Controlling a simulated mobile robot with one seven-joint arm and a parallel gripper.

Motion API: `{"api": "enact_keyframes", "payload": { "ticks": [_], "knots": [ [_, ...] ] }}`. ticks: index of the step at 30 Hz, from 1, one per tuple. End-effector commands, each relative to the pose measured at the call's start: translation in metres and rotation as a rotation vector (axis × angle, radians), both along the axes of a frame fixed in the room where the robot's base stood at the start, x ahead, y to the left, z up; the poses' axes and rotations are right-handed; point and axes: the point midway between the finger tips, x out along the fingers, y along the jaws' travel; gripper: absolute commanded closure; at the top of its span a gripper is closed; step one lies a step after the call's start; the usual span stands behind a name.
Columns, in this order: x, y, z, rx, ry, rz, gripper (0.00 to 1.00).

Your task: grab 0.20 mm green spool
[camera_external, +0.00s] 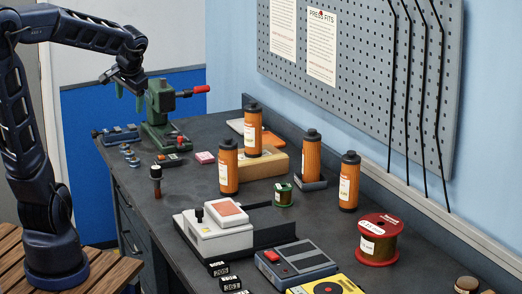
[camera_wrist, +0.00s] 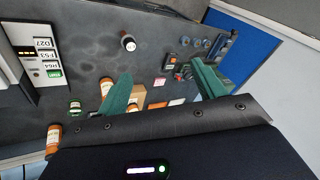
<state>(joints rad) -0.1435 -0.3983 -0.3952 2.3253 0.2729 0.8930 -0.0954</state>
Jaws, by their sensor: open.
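The small green spool (camera_external: 283,195), with a pale label and a copper-coloured winding, stands on the dark bench near the orange bottles. It also shows small near the left side of the wrist view (camera_wrist: 75,107). Its label is too small to read. My gripper (camera_external: 128,92) is high over the far left end of the bench, well away from the spool. In the wrist view my gripper (camera_wrist: 163,73) has its two green fingers wide apart, with nothing between them.
Several orange bottles (camera_external: 311,157) stand around the spool. A white-and-grey device (camera_external: 219,232) is in front of it. A larger red spool (camera_external: 379,250) stands to the right. A green press (camera_external: 158,118) is close to my gripper. The bench's left middle is mostly clear.

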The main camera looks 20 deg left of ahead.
Motion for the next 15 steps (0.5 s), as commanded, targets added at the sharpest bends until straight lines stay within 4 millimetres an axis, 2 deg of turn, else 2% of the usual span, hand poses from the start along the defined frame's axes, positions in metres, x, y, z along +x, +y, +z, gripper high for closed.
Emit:
{"api": "enact_keyframes", "payload": {
  "ticks": [1,6,15],
  "knots": [
    [0.012,-0.009,-0.008,0.017,0.011,-0.027,0.31],
    [0.050,-0.041,-0.031,0.065,0.026,-0.134,0.31],
    [0.104,-0.110,-0.076,0.073,0.040,-0.344,0.31]
  ]
}}
